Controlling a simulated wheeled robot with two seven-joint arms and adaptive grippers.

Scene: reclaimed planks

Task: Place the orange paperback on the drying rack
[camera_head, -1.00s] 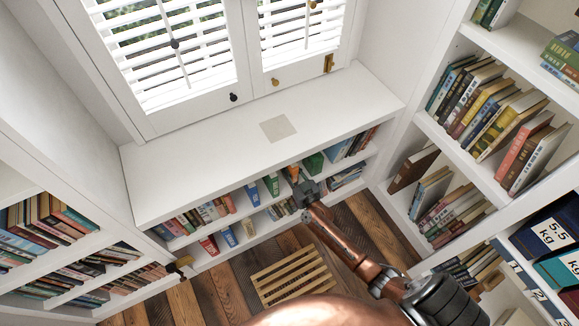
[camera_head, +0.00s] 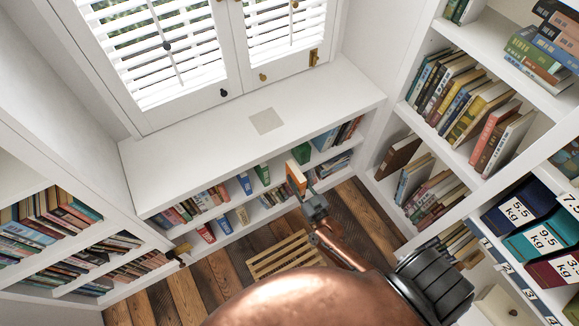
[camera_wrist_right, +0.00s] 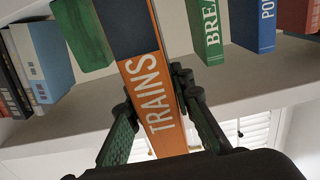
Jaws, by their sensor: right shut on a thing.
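The orange paperback (camera_head: 296,174), with TRAINS on its spine, stands at the upper shelf of the low bookcase under the window. It fills the middle of the right wrist view (camera_wrist_right: 160,95). My right gripper (camera_head: 313,203) is shut on its spine end, one finger on each side. The book sticks out from the row; its far end is hard to see. A wooden slatted rack (camera_head: 268,264), which looks like the drying rack, lies on the floor in front of the bookcase, partly hidden by my arm. My left gripper is not in view.
A green book (camera_head: 301,153) and a blue book (camera_wrist_right: 252,22) stand near the orange one. The white bookcase top (camera_head: 200,145) is bare except for a beige square (camera_head: 266,121). Full shelves (camera_head: 470,100) flank the right. Open plank floor (camera_head: 222,275) surrounds the rack.

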